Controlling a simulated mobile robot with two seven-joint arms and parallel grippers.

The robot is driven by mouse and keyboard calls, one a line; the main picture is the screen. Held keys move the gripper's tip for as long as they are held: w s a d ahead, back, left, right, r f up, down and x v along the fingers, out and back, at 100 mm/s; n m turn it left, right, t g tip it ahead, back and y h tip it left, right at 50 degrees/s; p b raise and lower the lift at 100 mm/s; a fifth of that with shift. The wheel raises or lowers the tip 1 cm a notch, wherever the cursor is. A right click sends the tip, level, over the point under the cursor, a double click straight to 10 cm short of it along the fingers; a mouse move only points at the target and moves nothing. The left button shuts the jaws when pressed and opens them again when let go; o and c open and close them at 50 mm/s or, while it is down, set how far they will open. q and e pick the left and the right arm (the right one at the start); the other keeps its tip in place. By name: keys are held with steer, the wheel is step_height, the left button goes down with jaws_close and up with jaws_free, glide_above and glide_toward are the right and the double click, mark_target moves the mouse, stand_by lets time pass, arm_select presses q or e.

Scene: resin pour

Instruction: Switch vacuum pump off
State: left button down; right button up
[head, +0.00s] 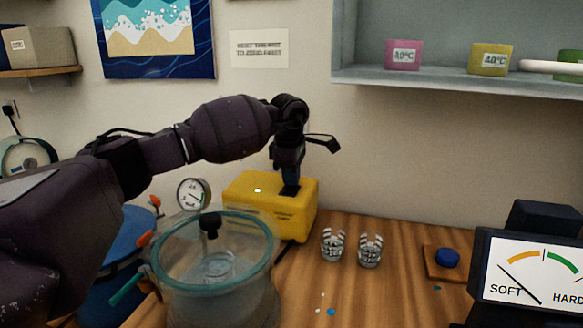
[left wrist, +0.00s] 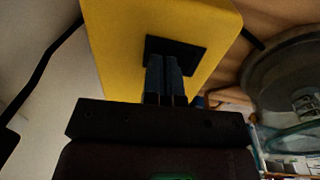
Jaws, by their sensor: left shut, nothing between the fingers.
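The vacuum pump is a yellow box (head: 250,200) on the wooden bench against the wall. A black switch plate (head: 292,190) is on its top. My left gripper (head: 290,185) points down at this plate, its fingers shut with nothing between them. In the left wrist view the shut fingertips (left wrist: 164,62) overlap the black plate (left wrist: 190,52) on the yellow pump (left wrist: 110,35). They look at or very near the plate; I cannot tell whether they press it. The switch itself is hidden behind the fingers. My right gripper is out of view.
A clear vacuum chamber (head: 265,262) stands in front of the pump, with a round gauge (head: 193,194) behind it. Two metal claw-like holders (head: 333,246) stand to the right. A hardness meter (head: 530,272) is at the far right. A shelf (head: 440,83) hangs above.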

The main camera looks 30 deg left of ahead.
mark_target(288, 191)
arm_select(q)
steer(key=shift+f, duration=0.1)
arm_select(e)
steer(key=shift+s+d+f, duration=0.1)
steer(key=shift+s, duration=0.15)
arm_select(q)
steer(key=shift+f, duration=0.3)
steer(key=shift+s+d+r+p, duration=0.15)
steer(key=shift+s+p, duration=0.45)
steer(key=shift+s, duration=0.1)
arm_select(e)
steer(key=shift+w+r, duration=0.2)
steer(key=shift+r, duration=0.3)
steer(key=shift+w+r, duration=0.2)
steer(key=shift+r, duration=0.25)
arm_select(q)
steer(key=shift+r, duration=0.1)
step_height(288, 191, up, 11)
steer(key=s+p, duration=0.1)
steer(key=shift+d+f, duration=0.2)
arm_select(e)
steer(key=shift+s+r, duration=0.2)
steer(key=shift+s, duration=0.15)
